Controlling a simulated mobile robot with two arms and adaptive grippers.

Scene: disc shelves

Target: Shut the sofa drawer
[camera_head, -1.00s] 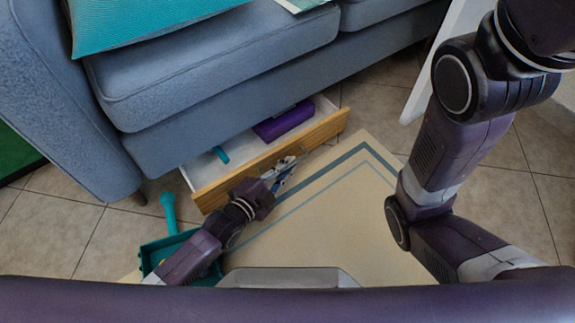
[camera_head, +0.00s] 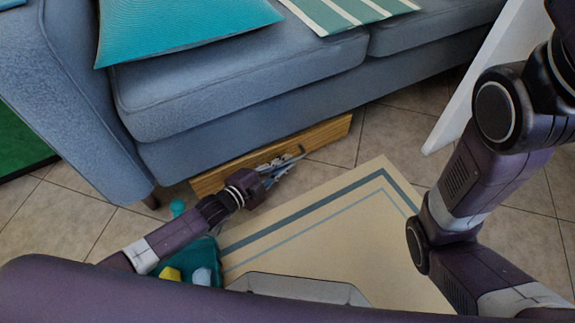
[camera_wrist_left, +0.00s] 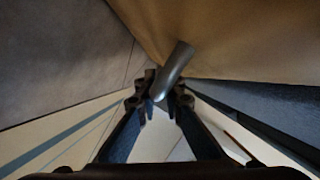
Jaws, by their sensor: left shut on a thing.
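The sofa drawer's wooden front (camera_head: 325,132) shows under the blue-grey sofa (camera_head: 255,110), close against its lower edge. The drawer's inside is not visible in the head view. My left gripper (camera_head: 283,167) reaches the front from below left and is shut on the handle (camera_head: 299,155). In the left wrist view, the metal handle (camera_wrist_left: 175,69) stands between the fingertips of the left gripper (camera_wrist_left: 160,87). Whether a narrow gap is left behind the front cannot be told. My right arm crosses the right side, but its gripper is out of view.
A teal dustpan (camera_head: 206,250) with yellow and pale blue things lies beneath my left arm. A beige rug (camera_head: 330,232) with blue-green stripes covers the floor before the drawer. A white panel (camera_head: 478,82) stands at the right. Tiles (camera_head: 385,128) between it and the drawer are clear.

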